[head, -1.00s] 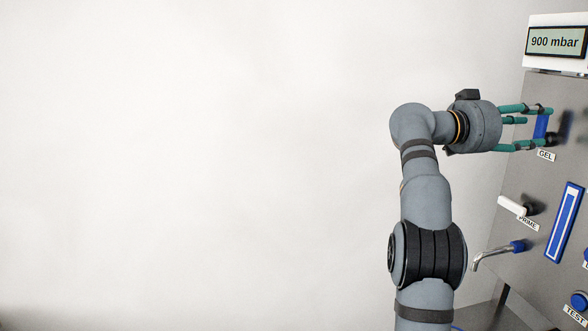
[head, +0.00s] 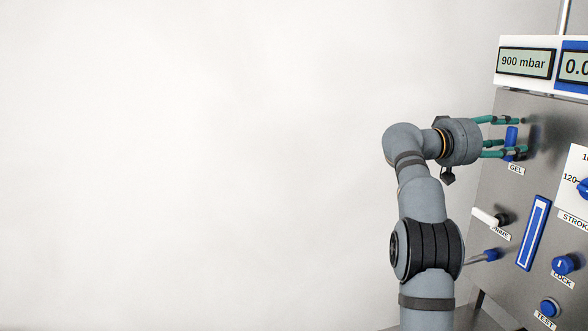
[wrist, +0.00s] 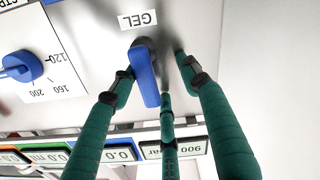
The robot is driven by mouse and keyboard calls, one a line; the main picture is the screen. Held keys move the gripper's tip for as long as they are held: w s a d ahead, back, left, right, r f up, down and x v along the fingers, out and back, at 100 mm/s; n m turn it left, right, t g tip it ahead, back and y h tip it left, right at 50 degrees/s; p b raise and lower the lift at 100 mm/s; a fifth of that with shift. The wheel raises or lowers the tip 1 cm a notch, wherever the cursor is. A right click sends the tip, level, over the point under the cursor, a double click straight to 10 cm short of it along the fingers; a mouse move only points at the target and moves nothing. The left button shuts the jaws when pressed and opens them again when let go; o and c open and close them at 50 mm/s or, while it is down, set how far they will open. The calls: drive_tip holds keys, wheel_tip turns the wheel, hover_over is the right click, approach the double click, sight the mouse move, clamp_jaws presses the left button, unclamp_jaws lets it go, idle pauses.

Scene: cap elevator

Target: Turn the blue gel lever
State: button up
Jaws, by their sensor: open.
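The blue gel lever (head: 511,136) is on the grey panel, just above the GEL label (head: 516,169). It points up in the head view. In the wrist view the blue lever (wrist: 146,78) shows between the left teal finger and the middle one. My gripper (head: 519,138) is open, its teal fingers spread around the lever close to the panel. In the wrist view my gripper (wrist: 154,72) has fingers on both sides of the lever. I cannot tell whether any finger touches it.
Below the lever are a white prime lever (head: 486,217), a blue-framed gauge strip (head: 533,233) and a metal spout (head: 480,259). A blue stroke knob (wrist: 20,67) sits to one side. Displays (head: 525,62) run above. Left of the panel is only blank wall (head: 200,150).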

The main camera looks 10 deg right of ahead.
idle(0.5)
drive_tip(key=s+a+n+p, duration=0.1)
drive_tip(key=a+n+p, duration=0.4)
drive_tip(key=n+p, duration=0.7)
drive_tip(key=s+a+n+p, duration=0.1)
drive_tip(key=a+n+p, duration=0.35)
drive_tip(key=n, duration=1.35)
drive_tip(key=d+p, duration=0.1)
drive_tip(key=d, duration=0.1)
drive_tip(key=d+p, duration=0.1)
drive_tip(key=d, duration=0.2)
drive_tip(key=w+d+p, duration=0.1)
drive_tip(key=d+p, duration=0.1)
drive_tip(key=d, duration=0.1)
drive_tip(key=shift+d+r, duration=0.2)
drive_tip(key=shift+w+d+f, duration=0.1)
drive_tip(key=shift+d+f, duration=0.05)
drive_tip(key=shift+d, duration=0.5)
drive_tip(key=shift+c, duration=0.9)
